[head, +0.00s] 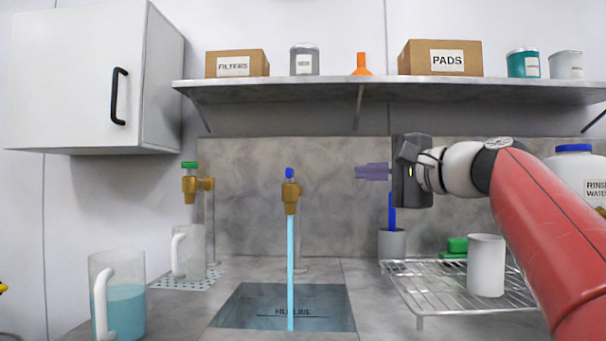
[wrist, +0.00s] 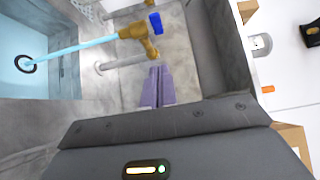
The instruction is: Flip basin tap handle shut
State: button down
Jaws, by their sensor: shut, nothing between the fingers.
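The basin tap (head: 291,198) is brass with a blue handle (head: 290,173) on top. A stream of water (head: 290,250) runs from it into the sunken basin (head: 225,308). In the wrist view the blue handle (wrist: 155,22) stands at the end of the brass body (wrist: 132,32), and the stream (wrist: 80,48) reaches the basin near its drain (wrist: 25,63). My gripper (head: 358,171) is shut and empty, to the right of the tap at about handle height and apart from it. In the wrist view its purple fingers (wrist: 157,72) point toward the tap.
A second brass tap (head: 197,185) with a green handle stands at the left, above a clear jug (head: 187,250). A jug of blue liquid (head: 125,305) stands front left. A wire rack (head: 430,300) with a white cup (head: 486,265) is at right. A shelf (head: 400,92) hangs above.

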jog(key=shift+w+a, duration=0.1)
jog(key=p, duration=0.3)
send_near(293, 173)
jog(key=x, duration=0.5)
jog(key=shift+w+d, duration=0.2)
jog(key=shift+d, duration=0.05)
jog(key=shift+w+a, duration=0.1)
jog(key=shift+a, duration=0.4)
